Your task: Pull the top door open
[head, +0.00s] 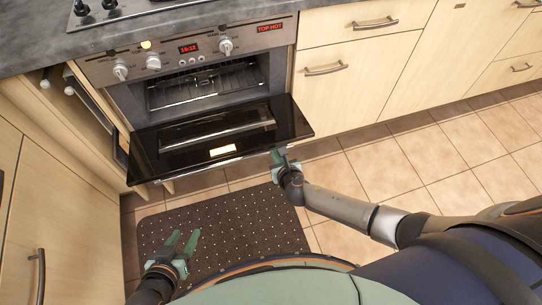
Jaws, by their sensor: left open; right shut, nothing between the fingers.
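The top oven door (235,135) is a black glass panel hinged along its lower edge. It is swung down and out toward me, and the oven cavity (205,85) with a wire rack shows behind it. My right gripper (279,156) is shut and empty, at the front edge of the door near its right end. I cannot tell whether it touches the door. My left gripper (183,239) is open and empty, low over the dark mat, apart from the door.
The control panel (190,50) with knobs and red displays is above the cavity. A narrow open compartment (95,110) is left of the oven. Wooden cabinets (350,75) stand to the right. A dotted dark mat (235,225) lies on the tiled floor, which is clear at right.

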